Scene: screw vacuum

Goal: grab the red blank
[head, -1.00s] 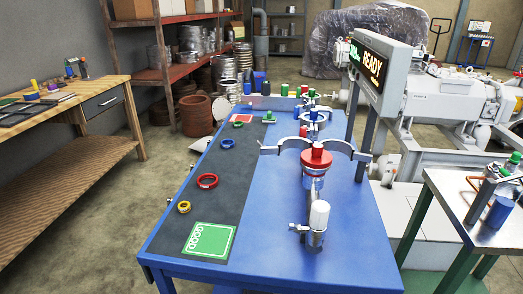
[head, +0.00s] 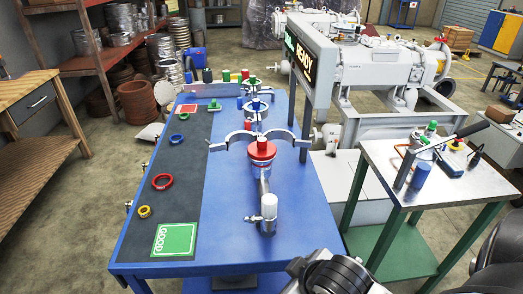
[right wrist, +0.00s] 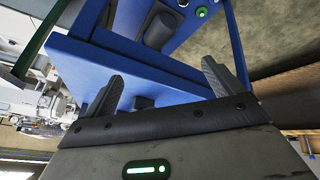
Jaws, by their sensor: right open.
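The red blank (head: 261,150) appears as a round red disc with a raised knob, lying on top of the upright pipe fitting on the blue table (head: 296,223). An open pair of curved clamp arms (head: 234,139) surrounds it. My right gripper (right wrist: 163,75) is open and empty in the right wrist view, where its two fingers stand wide apart below the blue table frame. The red blank is not visible in that view. Dark parts of my arm show at the lower right of the head view. My left gripper is not in view.
A white-capped valve (head: 269,208) stands in front of the blank. A READY display (head: 301,58) and metal side table (head: 420,178) are at right.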

